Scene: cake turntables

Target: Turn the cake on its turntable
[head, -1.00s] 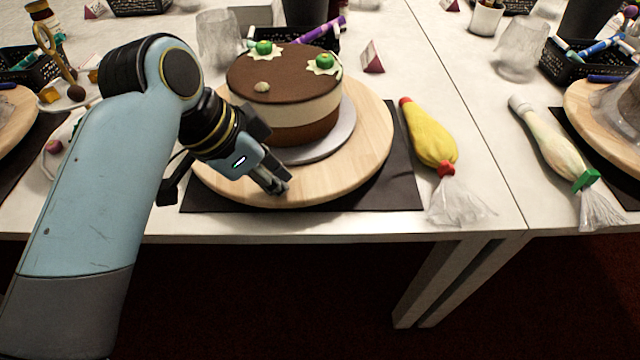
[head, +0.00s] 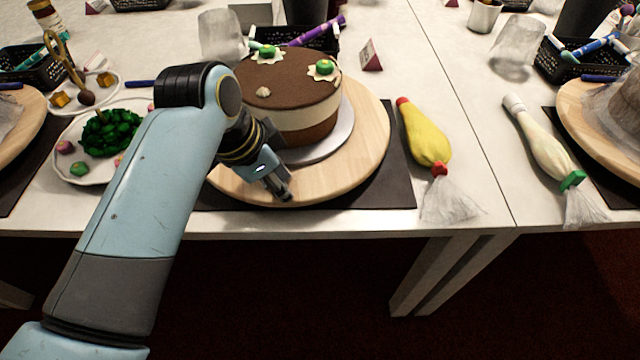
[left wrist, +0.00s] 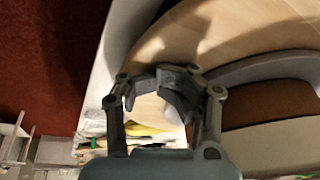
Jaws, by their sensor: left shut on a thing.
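The cake (head: 310,112) has a brown top, a cream band and a brown lower layer. Two green decorations on pale leaves and a small beige lump sit on its top. It stands on a pale grey board (head: 338,140) on the round wooden turntable (head: 360,150). My left gripper (head: 282,192) is at the turntable's near edge, shut on its rim. In the left wrist view, my fingers (left wrist: 168,95) are beside the wooden turntable (left wrist: 225,30), with the cake (left wrist: 270,105) to their right; the exact contact is hard to see. My right gripper is not in view.
A dark mat (head: 398,185) lies under the turntable. A yellow piping bag (head: 426,135) lies just right of it, and a cream one (head: 540,140) farther right. A plate of decorations (head: 70,180) is at the left.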

